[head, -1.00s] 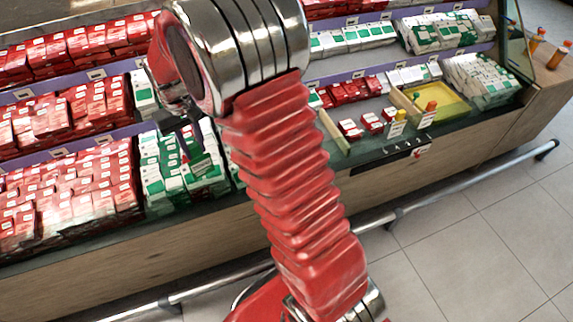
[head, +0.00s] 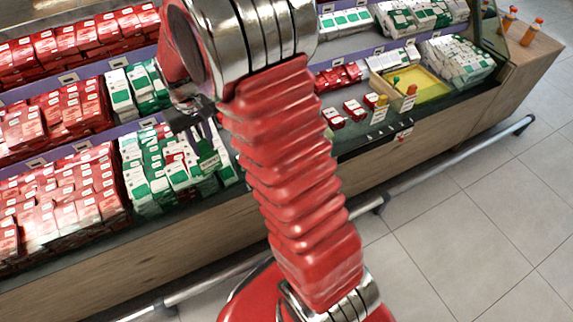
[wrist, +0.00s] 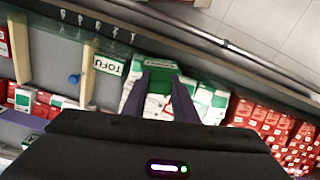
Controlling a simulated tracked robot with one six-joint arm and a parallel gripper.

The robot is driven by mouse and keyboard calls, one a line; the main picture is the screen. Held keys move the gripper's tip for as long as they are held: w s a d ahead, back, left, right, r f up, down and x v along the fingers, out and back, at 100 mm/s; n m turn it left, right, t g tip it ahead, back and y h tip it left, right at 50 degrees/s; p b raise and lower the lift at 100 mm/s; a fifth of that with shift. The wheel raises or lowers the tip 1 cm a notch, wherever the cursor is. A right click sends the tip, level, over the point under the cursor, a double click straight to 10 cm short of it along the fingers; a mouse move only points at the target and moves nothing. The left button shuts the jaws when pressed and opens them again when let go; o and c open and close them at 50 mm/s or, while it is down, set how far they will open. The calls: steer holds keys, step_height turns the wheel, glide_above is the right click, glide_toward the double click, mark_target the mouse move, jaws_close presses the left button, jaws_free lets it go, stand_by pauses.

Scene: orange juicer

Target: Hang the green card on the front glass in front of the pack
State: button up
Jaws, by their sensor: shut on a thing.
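The green card (head: 209,163), dark green with a pale strip, is at my fingertips in the head view. My gripper (head: 203,146) is shut on it, above the front of the green-and-white packs (head: 150,180).
A white card lettered TOFU (wrist: 108,64) stands left of my fingers in the wrist view. A wooden divider (wrist: 87,70) is beyond it. Red packs (head: 65,205) fill the case's left. A metal rail (head: 440,172) runs low in front.

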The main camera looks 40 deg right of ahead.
steer(key=s+d+f+m, duration=0.1)
steer(key=s+d+f, duration=0.1)
steer(key=s+d, duration=0.5)
steer(key=s+d+f+m, duration=0.1)
steer(key=s+d+f, duration=0.2)
steer(key=s+d, duration=0.4)
steer(key=s, duration=0.4)
steer(key=shift+s+f, duration=0.2)
steer(key=shift+s, duration=0.05)
steer(key=shift+w+d, duration=0.15)
steer(key=shift+w, duration=0.1)
steer(key=shift+w+d, duration=0.65)
steer(key=shift+w, duration=1.85)
steer(key=shift+w+d, duration=0.6)
steer(key=shift+w, duration=1.85)
steer(key=shift+w+d, duration=0.65)
steer(key=shift+w, duration=1.85)
steer(key=shift+w+f, duration=0.1)
steer(key=shift+f, duration=2.6)
